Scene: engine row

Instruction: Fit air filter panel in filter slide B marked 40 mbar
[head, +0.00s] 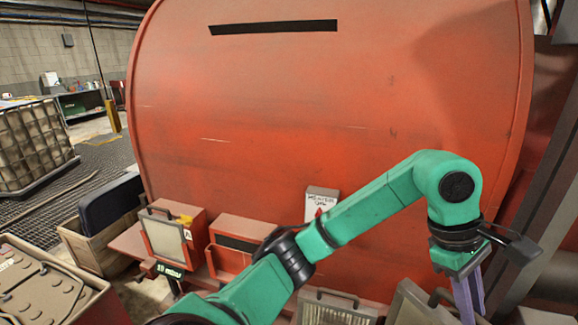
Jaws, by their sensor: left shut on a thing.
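Any mark for B or 40 mbar is hidden or out of view. My right gripper is not in view.
My left arm crosses in front of the row and hides part of it. Another framed panel (338,306) shows at the bottom. A large orange casing (330,110) stands behind, with a small white sign (321,199). Crates (95,246) and a black case stand at the left.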

